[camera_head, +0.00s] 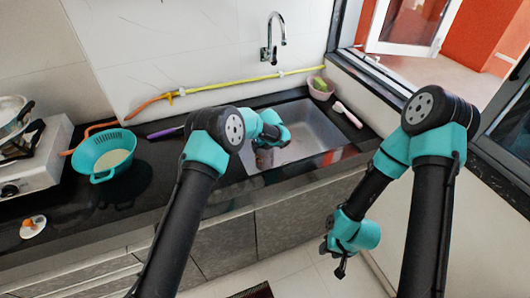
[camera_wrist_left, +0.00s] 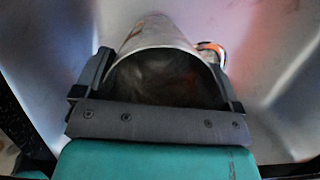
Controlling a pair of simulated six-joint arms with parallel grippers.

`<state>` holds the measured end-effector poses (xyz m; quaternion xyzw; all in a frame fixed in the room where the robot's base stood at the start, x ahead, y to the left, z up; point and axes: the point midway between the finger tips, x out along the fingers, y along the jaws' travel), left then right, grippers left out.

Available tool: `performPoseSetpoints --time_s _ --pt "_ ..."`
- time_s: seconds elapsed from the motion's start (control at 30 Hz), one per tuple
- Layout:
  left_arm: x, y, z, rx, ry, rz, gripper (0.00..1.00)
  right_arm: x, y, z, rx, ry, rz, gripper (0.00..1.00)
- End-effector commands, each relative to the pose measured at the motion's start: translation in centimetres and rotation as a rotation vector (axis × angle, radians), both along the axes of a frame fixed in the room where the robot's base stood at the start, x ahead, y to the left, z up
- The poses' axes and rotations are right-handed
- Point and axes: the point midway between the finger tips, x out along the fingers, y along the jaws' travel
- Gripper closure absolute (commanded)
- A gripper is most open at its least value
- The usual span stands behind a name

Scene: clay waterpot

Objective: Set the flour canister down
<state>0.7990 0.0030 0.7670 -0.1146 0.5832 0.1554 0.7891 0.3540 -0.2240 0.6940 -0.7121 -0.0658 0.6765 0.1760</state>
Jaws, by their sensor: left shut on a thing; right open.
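The flour canister (camera_wrist_left: 158,58) is a round, metallic-looking vessel with an open, dark mouth facing the left wrist camera. An orange-and-white part shows at its right side. My left gripper (camera_wrist_left: 163,78) is shut on it, one finger on each side. In the head view my left gripper (camera_head: 270,140) is over the left part of the sink, and a small brownish piece of the canister (camera_head: 264,158) shows below it. My arm hides most of it there, and I cannot tell whether its base touches the sink. My right gripper (camera_head: 340,264) is open and empty, low in front of the counter.
The grey sink (camera_head: 318,130) has free room right of my left gripper. A pink holder (camera_head: 320,88) and a pale spoon (camera_head: 348,115) lie at the right rim. A turquoise colander (camera_head: 95,150) and stove (camera_head: 30,150) stand left.

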Motion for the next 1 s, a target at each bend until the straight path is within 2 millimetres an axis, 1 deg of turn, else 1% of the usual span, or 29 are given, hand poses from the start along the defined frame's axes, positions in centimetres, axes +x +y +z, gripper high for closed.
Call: performPoseSetpoints --time_s 0.27,0.37,0.5,0.63,1.0 --pt "0.1 0.0 0.1 0.000 -0.003 0.001 0.87 0.0 0.0 0.0 0.000 0.000 0.000 0.57" --pt "0.1 0.0 -0.4 0.001 -0.002 0.000 0.87 0.0 0.0 0.0 0.000 0.000 0.000 0.57" --pt "0.0 0.0 -2.2 0.001 -0.001 0.001 0.87 0.0 0.0 0.0 0.000 0.000 0.000 0.57" --pt "0.1 -0.1 -3.4 0.000 -0.002 -0.001 0.87 0.0 0.0 0.0 0.000 0.000 0.000 0.57" --pt "0.1 0.0 -3.7 0.000 -0.003 0.000 0.87 0.0 0.0 0.0 0.000 0.000 0.000 0.57"
